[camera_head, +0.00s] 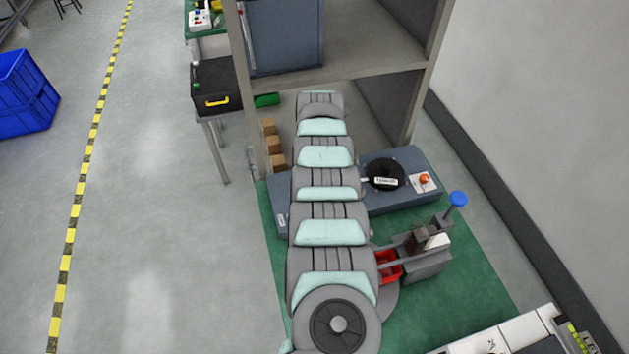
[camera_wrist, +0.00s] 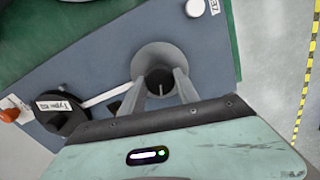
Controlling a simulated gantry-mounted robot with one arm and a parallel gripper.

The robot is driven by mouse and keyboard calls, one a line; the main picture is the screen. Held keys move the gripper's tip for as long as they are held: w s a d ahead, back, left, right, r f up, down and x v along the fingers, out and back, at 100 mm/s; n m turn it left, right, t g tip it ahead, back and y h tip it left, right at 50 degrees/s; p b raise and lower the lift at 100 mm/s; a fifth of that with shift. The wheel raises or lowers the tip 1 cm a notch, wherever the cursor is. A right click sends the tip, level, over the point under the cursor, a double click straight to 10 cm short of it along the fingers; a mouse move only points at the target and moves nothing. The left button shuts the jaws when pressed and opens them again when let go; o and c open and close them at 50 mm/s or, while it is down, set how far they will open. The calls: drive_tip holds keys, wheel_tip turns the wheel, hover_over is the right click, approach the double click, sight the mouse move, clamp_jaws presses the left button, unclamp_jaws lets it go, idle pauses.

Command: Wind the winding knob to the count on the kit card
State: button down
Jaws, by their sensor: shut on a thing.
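The winding knob (camera_wrist: 160,62) is a round grey piece with a dark centre in the wrist view, on the blue-grey machine (camera_wrist: 110,60). My gripper (camera_wrist: 159,84) is shut on it, with a finger at either side. A black reel (camera_wrist: 62,122) with a white type label is at the left, and a pale strip runs from it towards the knob. In the head view the black reel (camera_head: 383,172) is on the machine (camera_head: 405,200) right of my arm; my arm hides the knob and gripper. I cannot make out a kit card or a count.
A red-orange button (camera_head: 424,178) is right of the reel. A grey fixture (camera_head: 420,258) with a blue-topped lever (camera_head: 457,199) and a red bin (camera_head: 388,268) stands in front on the green mat (camera_head: 480,285). Rack posts (camera_head: 247,90) rise behind.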

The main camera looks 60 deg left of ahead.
drive_tip(key=c, duration=0.9)
unclamp_jaws()
drive_tip(key=shift+r, duration=0.1)
wheel_tip(320, 180, up, 11)
drive_tip(key=shift+f, duration=0.2)
drive_tip(key=shift+w+r, duration=0.1)
